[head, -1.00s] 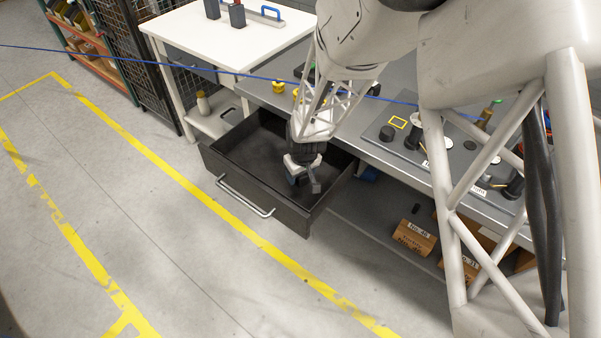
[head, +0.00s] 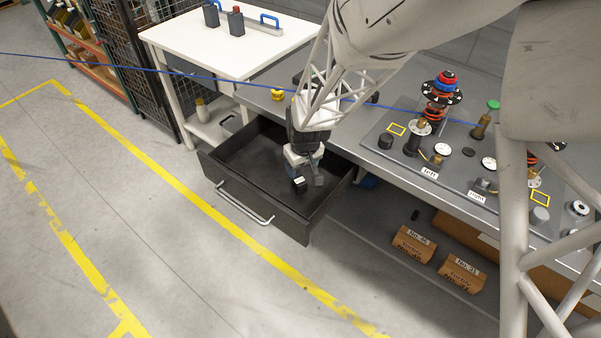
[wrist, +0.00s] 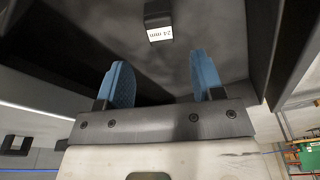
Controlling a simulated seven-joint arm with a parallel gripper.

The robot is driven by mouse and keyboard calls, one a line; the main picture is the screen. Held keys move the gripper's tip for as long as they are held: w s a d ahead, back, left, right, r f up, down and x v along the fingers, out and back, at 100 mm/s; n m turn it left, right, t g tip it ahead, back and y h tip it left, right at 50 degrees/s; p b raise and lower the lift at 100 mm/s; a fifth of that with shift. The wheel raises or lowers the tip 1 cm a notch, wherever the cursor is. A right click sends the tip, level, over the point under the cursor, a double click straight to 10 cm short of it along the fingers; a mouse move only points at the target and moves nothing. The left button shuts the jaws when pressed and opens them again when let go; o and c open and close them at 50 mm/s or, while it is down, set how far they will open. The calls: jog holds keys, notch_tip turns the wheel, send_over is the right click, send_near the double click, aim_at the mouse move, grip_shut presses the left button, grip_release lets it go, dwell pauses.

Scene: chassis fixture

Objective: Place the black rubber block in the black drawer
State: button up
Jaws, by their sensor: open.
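The black drawer (head: 222,178) is pulled out from under the workbench, with a silver handle on its front. A small black block with a white "24 mm" label (wrist: 158,14) is inside the drawer, beyond my fingertips in the wrist view. In the head view the block (head: 299,186) shows just below my gripper (head: 308,175). My gripper is open, its blue fingertips (wrist: 162,82) apart with nothing between them. It points down into the drawer, near its right side.
The grey workbench (head: 375,165) behind the drawer holds a fixture board with springs, knobs and labels. Brown boxes (head: 413,243) lie below it at right. A white table (head: 215,50) stands behind at left. The floor in front of the drawer is clear.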

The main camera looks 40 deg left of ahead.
aim_at(304, 184)
jog(key=shift+s+d+r, duration=0.1)
jog(key=shift+d+r, duration=0.05)
jog(key=shift+r, duration=0.95)
jog(key=shift+s+d+r, duration=0.1)
jog(key=shift+d+r, duration=0.05)
jog(key=shift+r, duration=0.95)
jog(key=w+d+r+m, duration=0.1)
jog(key=d+r+m, duration=0.1)
jog(key=d+r, duration=0.6)
jog(key=w+d+r+m+t, duration=0.15)
jog(key=d+r, duration=0.25)
jog(key=d, duration=0.9)
jog(key=w+d+r+m+g, duration=0.1)
jog(key=w+d+r+m, duration=0.3)
jog(key=d, duration=0.6)
jog(key=s+d+r+m, duration=0.3)
jog(key=s+d, duration=0.6)
jog(key=d, duration=0.3)
jog(key=s+d+r+m+t+h, duration=0.1)
jog(key=s+d+r+m, duration=0.2)
jog(key=s+d, duration=0.7)
jog(key=d+r, duration=0.1)
jog(key=d, duration=0.1)
jog(key=shift+d+r+h, duration=0.3)
jog(key=shift+d+r, duration=0.05)
jog(key=shift+d, duration=0.05)
